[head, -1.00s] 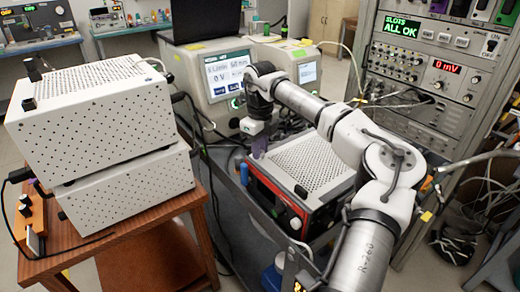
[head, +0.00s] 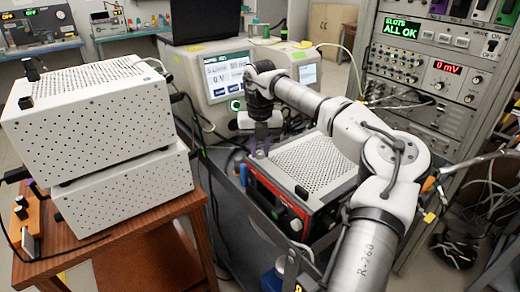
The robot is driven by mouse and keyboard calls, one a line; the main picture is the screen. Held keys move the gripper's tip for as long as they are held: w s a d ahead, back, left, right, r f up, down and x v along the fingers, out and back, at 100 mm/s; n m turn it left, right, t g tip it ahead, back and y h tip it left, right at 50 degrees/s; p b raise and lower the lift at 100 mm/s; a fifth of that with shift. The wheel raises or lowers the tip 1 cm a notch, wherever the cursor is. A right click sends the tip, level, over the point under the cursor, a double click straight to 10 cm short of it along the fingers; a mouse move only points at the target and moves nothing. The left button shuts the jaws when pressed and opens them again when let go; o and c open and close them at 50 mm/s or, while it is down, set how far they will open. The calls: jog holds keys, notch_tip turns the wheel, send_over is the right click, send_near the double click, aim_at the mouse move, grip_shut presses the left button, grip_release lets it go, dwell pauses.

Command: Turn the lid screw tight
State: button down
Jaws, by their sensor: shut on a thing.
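My gripper (head: 261,151) points straight down at the back left corner of a red and black instrument box (head: 268,190) with a white perforated lid (head: 312,165). Its jaws are shut on the lid screw there, which the fingers hide. The lid lies flat on the box.
The box sits on a dark cart (head: 240,225). Two stacked white perforated boxes (head: 95,115) stand on a wooden table (head: 110,245) at left. A display instrument (head: 222,85) is behind the gripper. A rack (head: 430,90) stands at right.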

aim_at(260, 152)
jog(key=shift+m, duration=0.6)
jog(key=c, duration=1.2)
grip_release()
jog(key=shift+c, duration=0.2)
notch_tip(260, 152, up, 14)
jog(key=b, duration=0.1)
jog(key=shift+f, duration=0.1)
